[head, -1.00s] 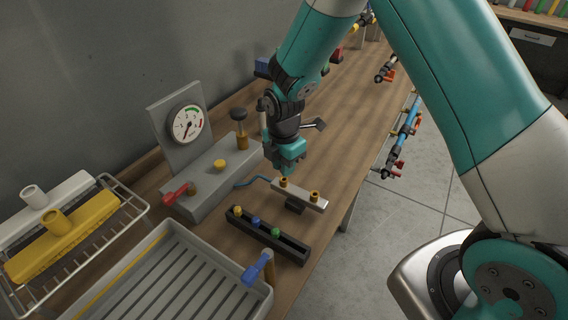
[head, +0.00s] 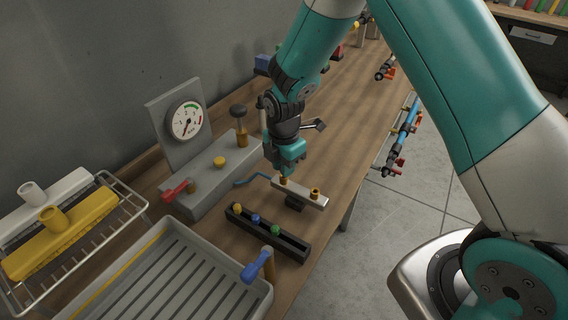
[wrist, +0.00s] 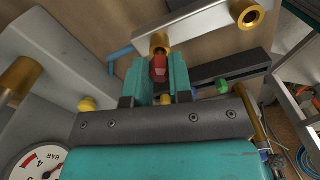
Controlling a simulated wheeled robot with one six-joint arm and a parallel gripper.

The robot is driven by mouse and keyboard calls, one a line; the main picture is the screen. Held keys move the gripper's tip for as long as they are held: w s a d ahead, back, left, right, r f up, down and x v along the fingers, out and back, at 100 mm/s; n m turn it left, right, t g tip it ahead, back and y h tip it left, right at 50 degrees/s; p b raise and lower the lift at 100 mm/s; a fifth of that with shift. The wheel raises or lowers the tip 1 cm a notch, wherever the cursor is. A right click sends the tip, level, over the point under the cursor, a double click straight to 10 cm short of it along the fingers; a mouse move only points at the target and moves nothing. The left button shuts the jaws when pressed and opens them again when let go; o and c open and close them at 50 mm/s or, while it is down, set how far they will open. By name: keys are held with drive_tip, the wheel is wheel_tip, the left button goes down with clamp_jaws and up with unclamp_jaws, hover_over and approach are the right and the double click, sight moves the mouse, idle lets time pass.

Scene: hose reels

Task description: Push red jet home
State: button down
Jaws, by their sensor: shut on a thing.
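The red jet (wrist: 160,68) is between the two teal fingers of my gripper (wrist: 162,80) in the wrist view; the gripper is shut on it. Its end is at the mouth of a brass socket (wrist: 158,43) on a pale metal bar; how deep it sits is hard to tell. In the head view my gripper (head: 288,168) is over the left end of the bar (head: 300,193) and hides the jet. The bar's other brass socket (head: 315,193) looks empty; it also shows in the wrist view (wrist: 247,14).
A black rack (head: 268,234) with yellow, blue and green jets stands just in front of the bar. A grey block with a pressure gauge (head: 187,122) and a red lever (head: 176,189) is to the left. A ribbed grey tray (head: 165,285) is at the front.

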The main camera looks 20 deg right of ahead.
drive_tip(key=shift+f+b, duration=0.5)
drive_tip(key=shift+f, duration=0.3)
drive_tip(key=c, duration=0.9)
unclamp_jaws()
drive_tip(key=shift+c, duration=0.2)
wheel_tip(320, 180, up, 18)
drive_tip(key=b, duration=0.2)
drive_tip(key=shift+f, duration=0.2)
